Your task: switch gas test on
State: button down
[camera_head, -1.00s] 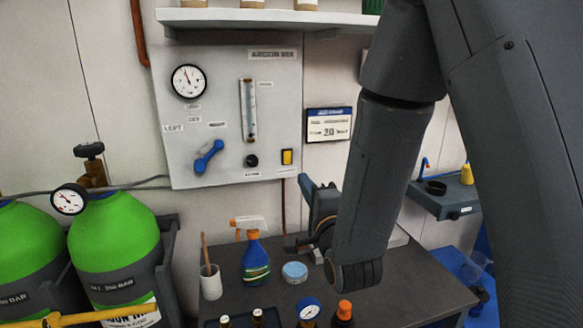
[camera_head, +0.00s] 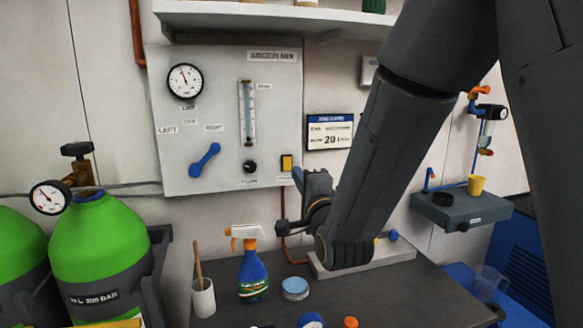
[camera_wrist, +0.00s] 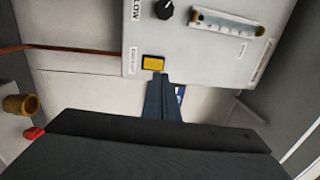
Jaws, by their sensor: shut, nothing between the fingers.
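The yellow switch (camera_head: 286,163), which I take to be the gas test switch, sits in a dark frame at the lower right of the grey argon panel (camera_head: 225,110). Its label is too small to read. In the wrist view the yellow switch (camera_wrist: 153,63) is at the panel's edge, just beyond my fingertips. My gripper (camera_head: 297,173) is shut and empty, with its tips close below and right of the switch. The wrist view shows the closed fingers (camera_wrist: 160,77) pointing at it. I cannot tell whether they touch, or which way the switch is set.
The panel also carries a gauge (camera_head: 185,81), a flow tube (camera_head: 247,113), a black knob (camera_head: 249,167) and a blue lever (camera_head: 205,160). Below stand a spray bottle (camera_head: 252,272), a brush cup (camera_head: 203,297) and a blue tin (camera_head: 295,288). Green cylinders (camera_head: 100,245) stand left.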

jog(key=x, duration=0.7)
jog(key=shift+w+a, duration=0.1)
jog(key=shift+r, duration=0.1)
dwell(0.4)
jog(key=shift+s+d, duration=0.2)
jog(key=shift+s, duration=0.05)
jog(key=p, duration=0.2)
send_near(288, 159)
jog(key=s+d+r, duration=0.2)
jog(key=s, duration=0.5)
jog(key=shift+r, duration=0.25)
